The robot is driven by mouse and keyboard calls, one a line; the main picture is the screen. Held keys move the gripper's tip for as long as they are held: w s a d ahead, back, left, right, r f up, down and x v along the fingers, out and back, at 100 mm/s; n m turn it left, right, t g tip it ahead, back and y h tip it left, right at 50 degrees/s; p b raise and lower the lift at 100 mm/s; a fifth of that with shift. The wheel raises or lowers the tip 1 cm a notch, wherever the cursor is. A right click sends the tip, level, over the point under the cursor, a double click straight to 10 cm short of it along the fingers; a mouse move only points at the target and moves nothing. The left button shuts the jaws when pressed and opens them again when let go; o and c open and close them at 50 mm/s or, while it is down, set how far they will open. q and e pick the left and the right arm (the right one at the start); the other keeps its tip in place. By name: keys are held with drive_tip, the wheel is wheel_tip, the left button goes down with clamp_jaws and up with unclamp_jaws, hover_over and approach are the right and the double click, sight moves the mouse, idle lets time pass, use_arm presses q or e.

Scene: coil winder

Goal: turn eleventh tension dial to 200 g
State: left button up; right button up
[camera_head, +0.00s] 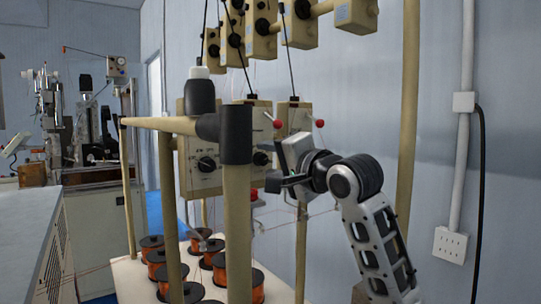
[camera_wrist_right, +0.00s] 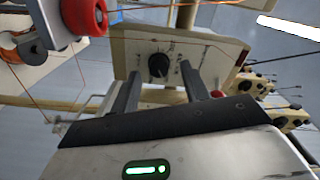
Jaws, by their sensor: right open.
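My right gripper (camera_head: 272,186) is open and empty at the middle of the head view, in front of the cream tension boxes. In the right wrist view its two dark fingers point at a cream box panel (camera_wrist_right: 205,52) with a black dial (camera_wrist_right: 158,65). The dial appears between the fingertips, seemingly a little beyond them; I cannot tell whether they touch it. Its scale marks are too small to read. In the head view, other dials show on a left box (camera_head: 207,163) and a middle box (camera_head: 261,158). I cannot tell which number each dial has. My left gripper is out of view.
A cream post with a black joint (camera_head: 235,140) stands in front of the boxes. Orange wire spools (camera_head: 240,280) stand on a pale board below. Thin wires and red-balled arms (camera_head: 278,124) are close to my right gripper. More boxes (camera_head: 300,25) hang above.

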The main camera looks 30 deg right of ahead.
drive_tip(key=shift+w, duration=0.35)
drive_tip(key=c, duration=1)
